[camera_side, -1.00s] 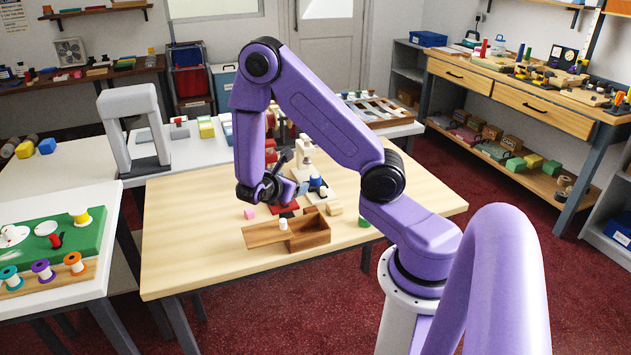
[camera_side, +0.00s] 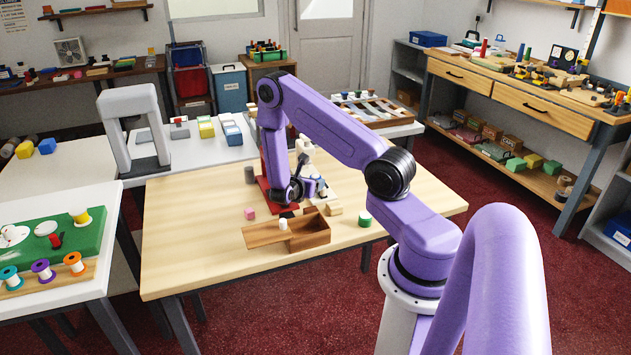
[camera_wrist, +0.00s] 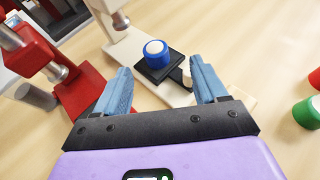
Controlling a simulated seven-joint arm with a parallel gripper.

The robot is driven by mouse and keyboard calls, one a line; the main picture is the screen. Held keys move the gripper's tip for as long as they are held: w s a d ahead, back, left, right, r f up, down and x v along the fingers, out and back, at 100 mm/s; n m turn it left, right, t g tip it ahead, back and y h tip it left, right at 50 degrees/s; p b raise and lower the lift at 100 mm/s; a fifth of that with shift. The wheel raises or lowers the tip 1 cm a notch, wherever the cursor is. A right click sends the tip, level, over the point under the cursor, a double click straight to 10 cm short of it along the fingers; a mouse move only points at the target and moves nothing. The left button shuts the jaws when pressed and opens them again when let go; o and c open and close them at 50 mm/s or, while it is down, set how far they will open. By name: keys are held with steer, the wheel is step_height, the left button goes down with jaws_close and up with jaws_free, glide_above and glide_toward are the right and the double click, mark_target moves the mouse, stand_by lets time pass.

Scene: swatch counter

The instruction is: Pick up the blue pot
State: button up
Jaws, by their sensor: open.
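The blue pot (camera_wrist: 156,54), round with a white top, sits on the black plate of a cream press in the wrist view. My gripper (camera_wrist: 160,72) has its two light blue fingers spread wide, with nothing between them. The pot shows just beyond the fingertips, between their lines, and apart from both. In the side view my gripper (camera_side: 307,190) is low over the wooden table beside the presses. There the pot is mostly hidden or hard to tell from my fingers.
The cream press (camera_wrist: 122,45) and a red press (camera_wrist: 82,92) stand close by on the left. A green pot (camera_wrist: 308,112) and a red item are at right.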

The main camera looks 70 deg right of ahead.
mark_target(315, 177)
steer(key=shift+w+x, duration=0.2)
steer(key=shift+x, duration=1.6)
steer(key=shift+w+x, duration=0.2)
steer(key=shift+x, duration=1.6)
steer(key=shift+r, duration=0.1)
steer(key=c, duration=1.2)
